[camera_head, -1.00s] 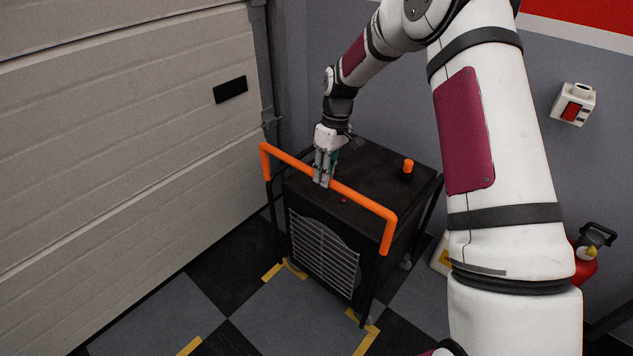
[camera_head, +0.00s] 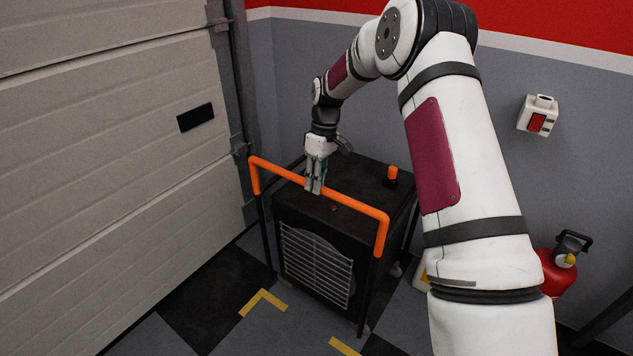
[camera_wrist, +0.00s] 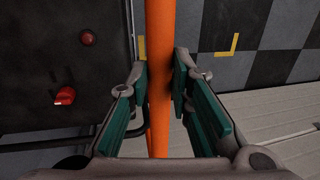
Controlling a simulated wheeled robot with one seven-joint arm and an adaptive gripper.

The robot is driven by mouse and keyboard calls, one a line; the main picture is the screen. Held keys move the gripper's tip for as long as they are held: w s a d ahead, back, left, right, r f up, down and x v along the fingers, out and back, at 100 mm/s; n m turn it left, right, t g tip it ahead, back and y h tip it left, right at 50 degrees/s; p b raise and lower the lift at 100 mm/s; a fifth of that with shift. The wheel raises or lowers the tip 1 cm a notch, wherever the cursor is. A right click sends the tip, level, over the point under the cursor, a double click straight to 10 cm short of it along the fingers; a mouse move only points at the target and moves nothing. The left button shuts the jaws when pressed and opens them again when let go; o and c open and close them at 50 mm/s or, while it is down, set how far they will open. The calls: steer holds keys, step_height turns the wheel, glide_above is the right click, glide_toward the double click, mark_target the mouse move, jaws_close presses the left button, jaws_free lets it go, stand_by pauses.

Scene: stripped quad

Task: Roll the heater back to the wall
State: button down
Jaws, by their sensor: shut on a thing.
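The heater (camera_head: 315,255) is a black box with a front grille in a dark tube frame, standing on the checkered floor near the grey back wall (camera_head: 290,100). Its orange handle bar (camera_head: 352,204) runs across the top front. My gripper (camera_head: 314,187) points down and is shut on the middle of the bar. In the wrist view the bar (camera_wrist: 158,25) passes between the green-padded fingers of my gripper (camera_wrist: 160,85). An orange knob (camera_head: 392,173) stands on the heater's top. The heater's rear and its gap to the wall are mostly hidden.
A ribbed white garage door (camera_head: 100,180) is on the left, with its dark rail (camera_head: 235,90) by the corner. A red extinguisher-like object (camera_head: 553,275) stands at right by the wall. Yellow floor corner marks (camera_head: 262,301) lie in front of the heater.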

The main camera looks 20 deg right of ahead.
steer(key=c, duration=1.4)
jaws_free()
steer(key=shift+c, duration=0.2)
step_height(320, 180, up, 12)
steer(key=w+d, duration=0.1)
steer(key=shift+w+d, duration=0.15)
steer(key=shift+d, duration=0.25)
steer(key=s+a+r+m+t+h, duration=0.1)
steer(key=s+a+r+m, duration=0.15)
steer(key=s+r, duration=0.7)
steer(key=s+a+r+m+h, duration=0.1)
steer(key=s+a+r, duration=0.4)
steer(key=s, duration=0.7)
steer(key=s+f+m+t, duration=0.1)
steer(key=s+f+m, duration=0.1)
steer(key=s, duration=1)
steer(key=s+f+m+t, duration=0.1)
steer(key=s+f, duration=0.2)
steer(key=s, duration=1)
step_height(320, 180, up, 16)
steer(key=t+p, duration=0.2)
steer(key=p, duration=1.2)
steer(key=shift+f, duration=0.2)
